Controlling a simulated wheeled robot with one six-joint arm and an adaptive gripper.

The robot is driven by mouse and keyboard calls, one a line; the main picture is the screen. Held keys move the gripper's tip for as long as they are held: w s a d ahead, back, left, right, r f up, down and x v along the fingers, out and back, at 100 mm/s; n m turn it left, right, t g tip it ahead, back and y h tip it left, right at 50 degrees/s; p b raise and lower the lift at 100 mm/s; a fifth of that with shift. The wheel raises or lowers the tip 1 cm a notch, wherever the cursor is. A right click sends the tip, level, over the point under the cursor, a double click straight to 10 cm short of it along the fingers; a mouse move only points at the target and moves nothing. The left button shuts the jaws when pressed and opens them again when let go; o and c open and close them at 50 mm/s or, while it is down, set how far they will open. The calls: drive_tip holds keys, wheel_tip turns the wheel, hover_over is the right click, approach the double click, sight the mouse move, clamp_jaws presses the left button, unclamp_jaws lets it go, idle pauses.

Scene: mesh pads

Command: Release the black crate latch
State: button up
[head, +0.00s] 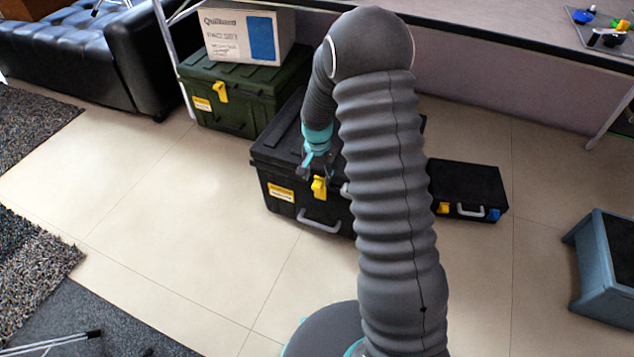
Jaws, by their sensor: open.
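The black crate (281,163) stands on the floor in the middle of the head view, its lid down. A yellow latch (319,187) sits on its front face, right of a yellow label (281,192) and above a grey handle (320,221). My gripper (317,174) is open at the crate's front top edge, just above or in front of the latch. I cannot tell whether the fingers touch the latch. My arm hides the right part of the crate.
A green crate (238,116) with a yellow latch stands behind left, with a white box (243,38) on it. A flat black case (469,188) lies to the right. A blue-grey stool (605,262) is at far right. Floor in front is clear.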

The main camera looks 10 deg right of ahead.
drive_tip(key=shift+f, duration=1.45)
clamp_jaws()
